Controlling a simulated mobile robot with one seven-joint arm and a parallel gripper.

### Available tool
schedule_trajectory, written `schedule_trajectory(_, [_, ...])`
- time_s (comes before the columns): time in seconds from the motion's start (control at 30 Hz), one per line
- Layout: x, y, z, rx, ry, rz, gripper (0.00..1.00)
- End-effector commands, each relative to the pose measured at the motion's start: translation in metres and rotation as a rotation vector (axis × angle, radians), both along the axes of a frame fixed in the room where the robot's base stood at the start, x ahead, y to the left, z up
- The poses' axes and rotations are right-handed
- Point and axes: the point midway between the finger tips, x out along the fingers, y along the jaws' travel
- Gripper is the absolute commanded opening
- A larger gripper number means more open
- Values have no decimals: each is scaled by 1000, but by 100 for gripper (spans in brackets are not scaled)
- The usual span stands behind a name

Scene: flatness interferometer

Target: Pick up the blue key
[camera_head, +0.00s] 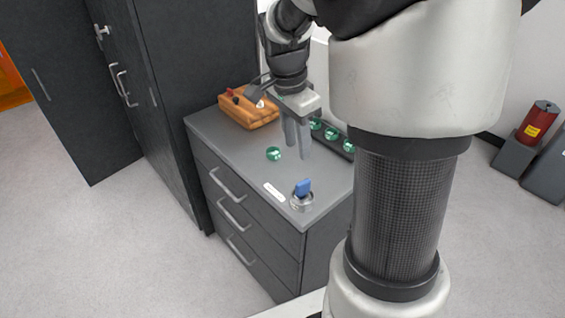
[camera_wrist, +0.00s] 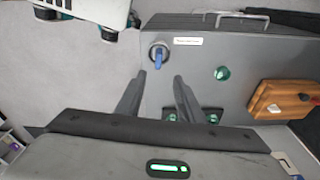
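The blue key (camera_head: 303,187) stands upright in a round silver lock (camera_head: 301,203) on top of the dark drawer cabinet, near its front right corner. In the wrist view the blue key (camera_wrist: 158,58) shows beyond the fingertips, a little left of the middle between them. My gripper (camera_head: 299,150) is above the cabinet top, further back than the key. Its two fingers are apart with nothing between them, as the wrist view (camera_wrist: 160,76) also shows. The gripper does not touch the key.
A white label (camera_head: 274,192) lies beside the lock. A green round piece (camera_head: 274,153) sits on the cabinet top (camera_head: 235,150), with several more in a dark tray (camera_head: 348,150) behind. An orange wooden block (camera_head: 250,112) holds tools at the back left. Tall dark cabinets stand left.

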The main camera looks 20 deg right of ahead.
Motion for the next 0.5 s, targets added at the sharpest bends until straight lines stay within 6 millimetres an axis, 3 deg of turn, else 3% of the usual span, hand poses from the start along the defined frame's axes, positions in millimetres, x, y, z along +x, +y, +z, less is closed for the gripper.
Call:
schedule_trajectory(0.3, [1,-11,-71,1,5,0,34])
schedule_trajectory(0.5, [2,-14,-94,0,1,2,34])
